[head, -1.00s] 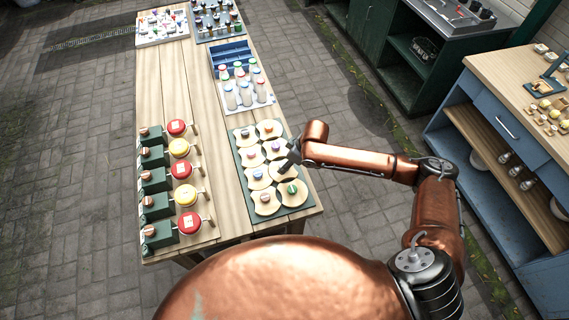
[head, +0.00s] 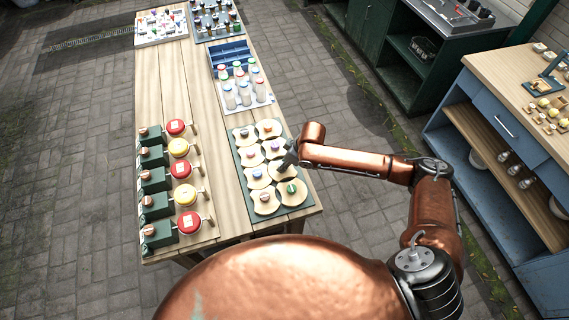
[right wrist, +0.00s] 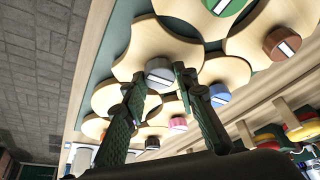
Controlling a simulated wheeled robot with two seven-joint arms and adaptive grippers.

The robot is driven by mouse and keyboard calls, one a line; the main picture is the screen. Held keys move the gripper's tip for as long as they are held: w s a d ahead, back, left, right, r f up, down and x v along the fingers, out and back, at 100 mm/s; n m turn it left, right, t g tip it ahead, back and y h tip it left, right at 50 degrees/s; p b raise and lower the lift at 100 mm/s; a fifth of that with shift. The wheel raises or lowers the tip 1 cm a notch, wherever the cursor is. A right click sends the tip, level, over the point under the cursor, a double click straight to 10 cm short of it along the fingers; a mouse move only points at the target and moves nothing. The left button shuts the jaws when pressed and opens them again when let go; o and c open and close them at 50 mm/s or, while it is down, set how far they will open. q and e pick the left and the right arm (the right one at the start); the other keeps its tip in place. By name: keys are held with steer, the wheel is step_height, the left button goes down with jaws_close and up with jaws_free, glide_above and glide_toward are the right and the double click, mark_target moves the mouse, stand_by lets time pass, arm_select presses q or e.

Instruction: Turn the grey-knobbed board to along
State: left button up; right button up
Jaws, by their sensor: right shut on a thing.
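The grey-knobbed board (right wrist: 134,62) is a pale wooden round with scooped sides on the green panel (right wrist: 117,33). Its grey knob (right wrist: 160,74) carries a pale line mark and sits between the fingers of my right gripper (right wrist: 159,80), which is shut on it. In the head view my right gripper (head: 287,160) covers this knob, on the right side of the panel between the green-knobbed board (head: 292,189) and the boards behind. My left gripper is not in view.
Neighbouring boards with blue (right wrist: 219,94), brown (right wrist: 281,43) and pink (right wrist: 177,124) knobs lie close around. A bottle tray (head: 246,107) stands behind the panel. Red and yellow discs on green boxes (head: 157,205) line the table's left side.

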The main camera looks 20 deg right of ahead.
steer(key=shift+a+r+m+p, duration=0.1)
steer(key=shift+m+p, duration=0.3)
steer(key=shift+p, duration=0.35)
steer(key=shift+c, duration=0.4)
steer(key=m+h+p, duration=0.1)
steer(key=m+p, duration=0.1)
steer(key=p, duration=0.1)
steer(key=m+t+h+p, duration=0.1)
steer(key=m+p, duration=0.2)
steer(key=p, duration=0.1)
steer(key=m+h+p, duration=0.1)
steer(key=m+p, duration=0.2)
steer(key=p, duration=0.1)
steer(key=shift+s+a, duration=0.15)
steer(key=shift+a, duration=0.1)
steer(key=m+h+p, duration=0.1)
steer(key=m+p, duration=0.1)
steer(key=m, duration=0.1)
steer(key=shift+a, duration=0.1)
steer(key=shift+m+h+p, duration=0.4)
steer(key=shift+m+p, duration=0.05)
steer(key=shift+m, duration=0.45)
steer(key=shift+m+h, duration=0.4)
steer(key=shift+m, duration=0.7)
steer(key=shift+m+g+h, duration=0.3)
steer(key=shift+m+g, duration=0.1)
steer(key=shift+m, duration=0.7)
steer(key=shift+w, duration=0.2)
